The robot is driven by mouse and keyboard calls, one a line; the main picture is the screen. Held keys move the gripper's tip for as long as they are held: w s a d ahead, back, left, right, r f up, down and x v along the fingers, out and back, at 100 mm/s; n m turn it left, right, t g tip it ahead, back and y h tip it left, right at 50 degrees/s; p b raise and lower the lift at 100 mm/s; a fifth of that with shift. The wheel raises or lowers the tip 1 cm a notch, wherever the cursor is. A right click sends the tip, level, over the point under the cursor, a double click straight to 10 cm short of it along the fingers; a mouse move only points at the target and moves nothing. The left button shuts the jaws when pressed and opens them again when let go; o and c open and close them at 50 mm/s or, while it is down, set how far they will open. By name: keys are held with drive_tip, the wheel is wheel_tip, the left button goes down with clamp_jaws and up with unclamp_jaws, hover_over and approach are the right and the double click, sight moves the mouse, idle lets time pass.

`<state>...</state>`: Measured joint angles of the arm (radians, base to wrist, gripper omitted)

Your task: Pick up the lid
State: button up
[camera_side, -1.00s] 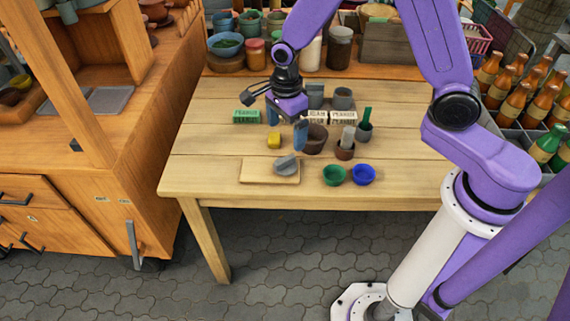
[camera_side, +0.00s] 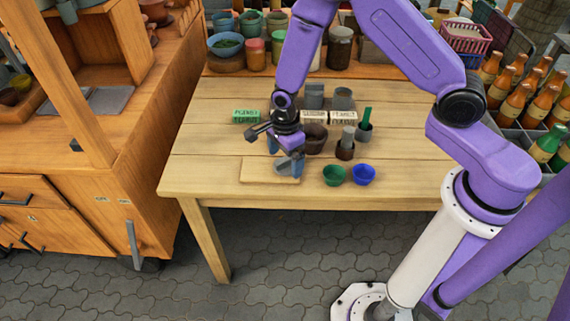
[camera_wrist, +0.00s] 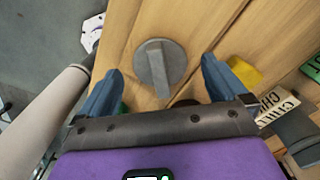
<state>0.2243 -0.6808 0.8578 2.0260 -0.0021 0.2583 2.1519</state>
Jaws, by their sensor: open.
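The lid is a grey disc with a raised bar handle. In the wrist view the lid (camera_wrist: 158,66) lies between and just beyond my gripper's two blue fingers (camera_wrist: 160,82), touching neither as far as I can tell. In the side view the lid (camera_side: 286,168) is on a light wooden board (camera_side: 256,173) near the table's front edge, partly hidden by a finger. My gripper (camera_side: 285,157) points down above the lid, fingers apart and empty.
A brown bowl (camera_side: 315,138) and a brown cup with a grey pestle (camera_side: 345,150) stand right of my gripper. A green bowl (camera_side: 334,175) and a blue bowl (camera_side: 363,174) sit at the front. Labelled boxes (camera_side: 343,117) stand behind. The table's left side is clear.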

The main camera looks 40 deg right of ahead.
drive_tip(key=shift+f, duration=0.55)
drive_tip(key=shift+c, duration=0.3)
drive_tip(key=c, duration=1.1)
drive_tip(key=shift+o, duration=0.2)
drive_tip(key=shift+r, duration=0.1)
